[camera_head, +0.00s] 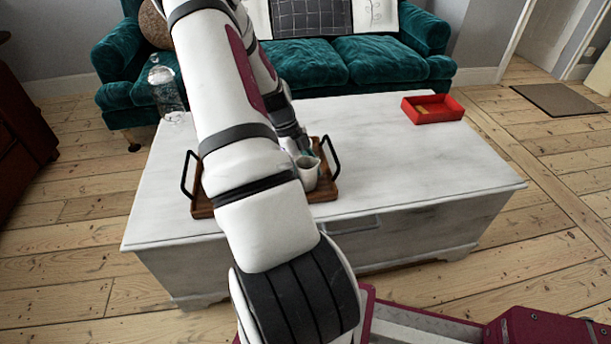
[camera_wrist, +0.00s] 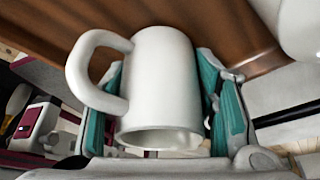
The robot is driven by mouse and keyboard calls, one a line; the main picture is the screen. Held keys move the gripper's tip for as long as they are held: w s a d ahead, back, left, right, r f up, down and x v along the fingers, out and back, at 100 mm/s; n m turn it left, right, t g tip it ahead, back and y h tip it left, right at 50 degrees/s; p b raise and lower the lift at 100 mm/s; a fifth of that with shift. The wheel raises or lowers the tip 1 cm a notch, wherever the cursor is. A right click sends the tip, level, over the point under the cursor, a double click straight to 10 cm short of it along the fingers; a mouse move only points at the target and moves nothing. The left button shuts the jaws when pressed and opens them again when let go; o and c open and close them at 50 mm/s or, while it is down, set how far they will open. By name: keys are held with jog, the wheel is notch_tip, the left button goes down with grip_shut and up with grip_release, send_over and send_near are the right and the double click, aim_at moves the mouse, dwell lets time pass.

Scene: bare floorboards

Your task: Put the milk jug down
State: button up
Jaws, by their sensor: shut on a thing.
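My gripper (camera_wrist: 162,64) is shut on a white jug (camera_wrist: 158,95), with a teal pad on each side of its body. The jug's looped handle points left in the wrist view. The brown wooden tray (camera_wrist: 225,30) lies close beyond it; I cannot tell whether they touch. In the head view the tray (camera_head: 322,195) with black handles stands on the whitewashed chest. A white vessel (camera_head: 308,172) shows there beside my gripper, over the tray's right part. I cannot tell for sure that it is the held jug. My arm hides the tray's middle.
A rounded white object (camera_wrist: 302,28) stands at the wrist view's upper right edge. On the chest (camera_head: 400,165) are a red box (camera_head: 432,109) at the far right and a clear glass jar (camera_head: 166,92) at the far left. The chest top right of the tray is clear. A teal sofa (camera_head: 380,62) stands behind.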

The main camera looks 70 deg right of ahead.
jog(key=shift+f, duration=0.15)
jog(key=o, duration=1.3)
